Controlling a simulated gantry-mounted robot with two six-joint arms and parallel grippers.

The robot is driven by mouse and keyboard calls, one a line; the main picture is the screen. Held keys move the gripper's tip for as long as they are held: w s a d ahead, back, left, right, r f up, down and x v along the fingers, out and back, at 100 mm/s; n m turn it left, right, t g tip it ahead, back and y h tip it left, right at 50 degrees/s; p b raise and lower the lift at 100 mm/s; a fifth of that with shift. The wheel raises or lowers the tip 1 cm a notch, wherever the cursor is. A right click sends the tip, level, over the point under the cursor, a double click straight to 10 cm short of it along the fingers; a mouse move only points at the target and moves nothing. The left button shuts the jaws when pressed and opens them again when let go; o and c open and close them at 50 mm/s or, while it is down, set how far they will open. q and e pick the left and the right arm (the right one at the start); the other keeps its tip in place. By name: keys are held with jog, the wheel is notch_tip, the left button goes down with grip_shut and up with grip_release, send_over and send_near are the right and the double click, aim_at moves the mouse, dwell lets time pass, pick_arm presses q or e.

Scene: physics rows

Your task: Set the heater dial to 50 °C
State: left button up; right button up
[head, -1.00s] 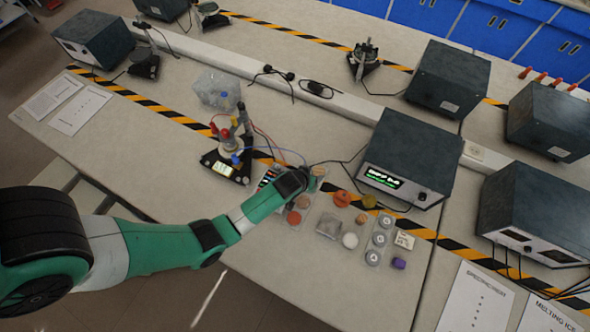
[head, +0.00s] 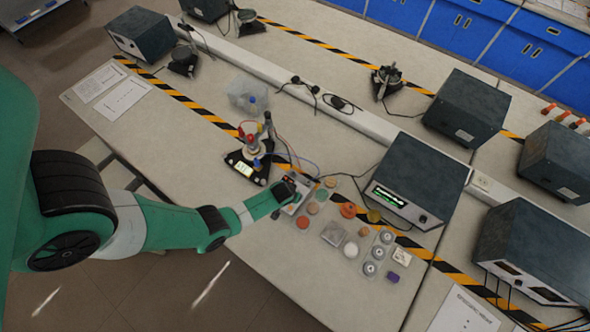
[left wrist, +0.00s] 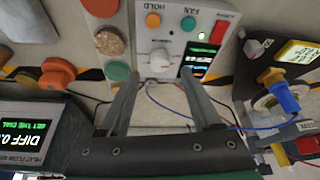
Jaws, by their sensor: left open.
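The display's figures and the dial's exact setting are too small to read. My left gripper (left wrist: 160,76) is open, its two fingers apart with the dial showing between and just beyond the tips; I cannot tell whether they touch it. In the head view my left gripper (head: 291,191) is over the box, mostly hiding it. My right gripper is not in view.
The apparatus with coloured plugs and wires (head: 248,160) stands close left of the gripper. Coloured discs, including an orange knob-shaped piece (left wrist: 57,75), lie to the other side. A dark meter (head: 412,185) with a green display stands behind; it reads "DIFF" in the wrist view.

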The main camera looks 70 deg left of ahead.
pick_arm(q)
jog(key=b+x, duration=0.2)
jog(key=x, duration=0.2)
jog(key=shift+w+a+f, duration=0.1)
jog(key=shift+f, duration=0.15)
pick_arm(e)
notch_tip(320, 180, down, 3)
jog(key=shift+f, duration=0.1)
pick_arm(q)
jog(key=shift+c, duration=0.3)
grip_shut()
